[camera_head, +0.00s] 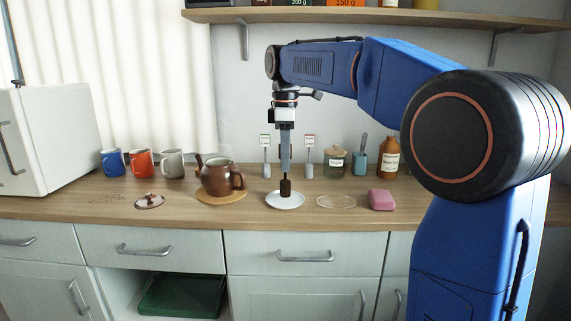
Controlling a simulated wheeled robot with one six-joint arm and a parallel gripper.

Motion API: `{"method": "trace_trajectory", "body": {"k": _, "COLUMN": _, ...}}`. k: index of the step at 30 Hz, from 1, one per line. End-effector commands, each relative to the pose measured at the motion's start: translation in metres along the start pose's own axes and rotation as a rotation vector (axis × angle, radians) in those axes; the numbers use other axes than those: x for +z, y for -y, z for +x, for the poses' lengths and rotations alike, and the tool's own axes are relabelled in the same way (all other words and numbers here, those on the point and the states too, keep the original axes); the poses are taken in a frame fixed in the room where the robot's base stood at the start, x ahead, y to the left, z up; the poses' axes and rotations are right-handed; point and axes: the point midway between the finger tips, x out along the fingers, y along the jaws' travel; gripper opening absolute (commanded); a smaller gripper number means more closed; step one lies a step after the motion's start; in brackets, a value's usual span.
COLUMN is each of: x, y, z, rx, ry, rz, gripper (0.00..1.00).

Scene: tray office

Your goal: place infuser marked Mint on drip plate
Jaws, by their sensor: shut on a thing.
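My gripper (285,168) points straight down over the white plate (272,203). It is shut on a small dark brown object (285,189), whose top is between the fingers. The object is upright and its lower end is at the plate; I cannot tell whether it touches. No marking on it can be read. Two grey holders with tags, one green-edged (266,141) and one red-edged (309,141), stand behind, left and right of my gripper. Their words are too small to read, so I cannot tell which thing is marked Mint.
A brown teapot (217,180) stands on a round wooden mat left of the plate, its lid (150,201) further left. A clear disc (336,202) and pink block (381,200) lie right. Mugs (141,163), a jar (334,164) and a brown bottle (388,160) stand behind.

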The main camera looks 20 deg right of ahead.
Motion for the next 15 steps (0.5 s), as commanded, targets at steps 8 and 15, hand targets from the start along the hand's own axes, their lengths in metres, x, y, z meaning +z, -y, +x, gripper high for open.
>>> {"method": "trace_trajectory", "body": {"k": 8, "x": 0.0001, "y": 0.0002, "z": 0.0109, "rx": 0.0, "ry": 0.0, "rz": 0.0, "gripper": 0.0}}
{"method": "trace_trajectory", "body": {"k": 15, "x": 0.0001, "y": 0.0002, "z": 0.0136, "rx": 0.0, "ry": 0.0, "rz": 0.0, "gripper": 0.0}}
